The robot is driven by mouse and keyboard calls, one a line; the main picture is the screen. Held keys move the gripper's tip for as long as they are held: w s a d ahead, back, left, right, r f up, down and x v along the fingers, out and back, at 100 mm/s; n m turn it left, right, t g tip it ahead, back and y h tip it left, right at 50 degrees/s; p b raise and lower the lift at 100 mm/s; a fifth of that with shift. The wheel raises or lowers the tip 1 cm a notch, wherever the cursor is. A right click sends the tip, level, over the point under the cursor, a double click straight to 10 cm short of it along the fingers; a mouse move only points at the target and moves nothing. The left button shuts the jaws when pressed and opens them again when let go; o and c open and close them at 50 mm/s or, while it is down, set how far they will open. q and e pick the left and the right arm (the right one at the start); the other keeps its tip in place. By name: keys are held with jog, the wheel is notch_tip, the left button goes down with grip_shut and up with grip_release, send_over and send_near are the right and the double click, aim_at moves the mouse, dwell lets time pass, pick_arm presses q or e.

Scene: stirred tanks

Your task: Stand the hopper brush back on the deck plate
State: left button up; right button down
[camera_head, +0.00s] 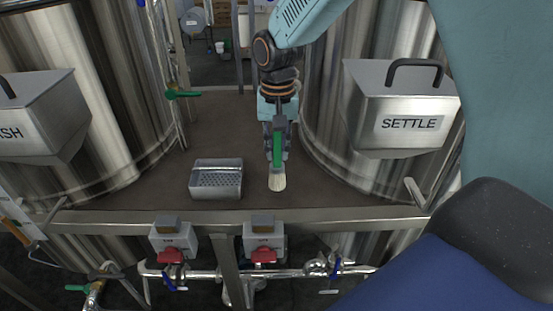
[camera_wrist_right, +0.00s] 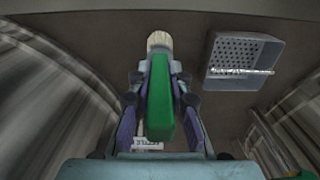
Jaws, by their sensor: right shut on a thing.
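The hopper brush (camera_head: 277,150) has a green handle and pale bristles. My right gripper (camera_head: 276,135) is shut on its green handle. The bristles point down, close to the brown deck plate (camera_head: 240,130); I cannot tell whether they touch it. In the right wrist view the green handle (camera_wrist_right: 161,100) lies between the fingers of my right gripper (camera_wrist_right: 158,85), with the bristles beyond the fingertips. My left gripper is not in view.
A perforated metal tray (camera_head: 216,190) sits on the deck left of the brush; it also shows in the right wrist view (camera_wrist_right: 215,60). Steel tanks flank the deck, with a SETTLE hopper (camera_head: 400,120) at right. The deck's front rail (camera_head: 330,215) is near the brush.

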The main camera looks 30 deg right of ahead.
aim_at(275, 171)
jog(key=f, duration=0.1)
jog(key=a+f, duration=0.1)
jog(key=shift+s+a+f, duration=0.1)
jog(key=shift+s+f, duration=0.05)
jog(key=shift+f, duration=0.35)
jog(key=shift+w+d+f, duration=0.2)
jog(key=shift+d+f, duration=0.1)
jog(key=shift+d, duration=0.2)
jog(key=c, duration=1.6)
grip_release()
jog(key=o, duration=0.3)
jog(key=shift+s+a+r, duration=0.15)
jog(key=shift+a+r, duration=0.1)
jog(key=shift+a, duration=0.2)
jog(key=shift+o, duration=0.2)
jog(key=shift+d+f, duration=0.1)
jog(key=shift+d, duration=0.2)
jog(key=shift+w+d+r, duration=0.1)
jog(key=shift+w+r, duration=0.1)
jog(key=shift+r, duration=0.1)
notch_tip(275, 171, up, 10)
jog(key=shift+s+r, duration=0.15)
jog(key=shift+r, duration=0.5)
jog(key=shift+a+r, duration=0.1)
jog(key=shift+a, duration=0.1)
jog(key=shift+a, duration=0.1)
